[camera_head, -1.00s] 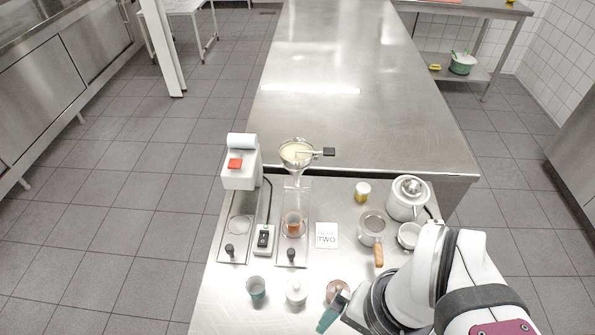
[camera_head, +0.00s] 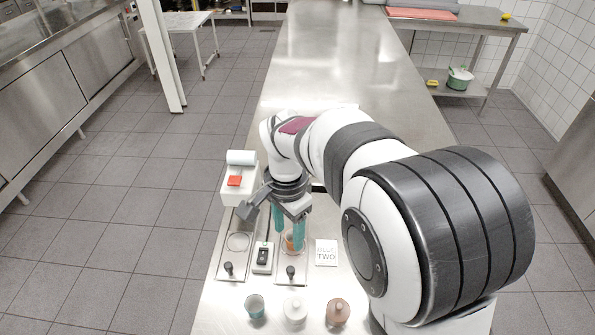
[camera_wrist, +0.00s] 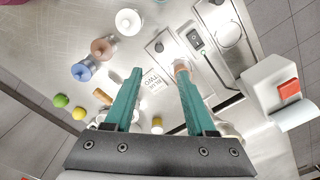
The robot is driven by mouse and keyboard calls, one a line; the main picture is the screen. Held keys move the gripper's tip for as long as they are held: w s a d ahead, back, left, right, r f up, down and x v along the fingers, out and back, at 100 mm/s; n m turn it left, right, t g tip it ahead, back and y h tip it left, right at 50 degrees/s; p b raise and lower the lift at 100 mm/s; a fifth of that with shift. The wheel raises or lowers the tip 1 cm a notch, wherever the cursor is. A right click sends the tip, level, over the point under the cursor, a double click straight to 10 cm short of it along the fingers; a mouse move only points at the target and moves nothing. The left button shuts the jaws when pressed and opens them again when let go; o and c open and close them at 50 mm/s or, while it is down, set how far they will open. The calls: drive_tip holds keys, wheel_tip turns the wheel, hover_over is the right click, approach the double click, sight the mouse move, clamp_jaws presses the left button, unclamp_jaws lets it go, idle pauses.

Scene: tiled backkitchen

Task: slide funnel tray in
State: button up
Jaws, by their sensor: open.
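The funnel-side tray (camera_head: 302,272) is a steel plate on the bench, with an upright black knob (camera_head: 291,270) near its front end. In the wrist view the knob (camera_wrist: 159,47) shows beyond my fingertips. A glass with amber contents (camera_head: 289,243) stands on the tray, partly hidden by a finger; it also shows in the wrist view (camera_wrist: 181,66). My gripper (camera_head: 290,238) points down over the tray, behind the knob. Its teal fingers (camera_wrist: 163,76) are apart with nothing held between them. My arm hides the funnel in the head view.
A second tray (camera_head: 231,262) with its own knob lies left, and a switch box (camera_head: 263,257) between. A white machine with a red button (camera_head: 234,181) stands behind left. A card (camera_head: 326,252) lies right.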

sight(290, 269)
wheel_tip(290, 269, down, 14)
drive_tip(key=shift+f, duration=0.1)
drive_tip(key=shift+c, duration=0.3)
clamp_jaws()
idle(1.1)
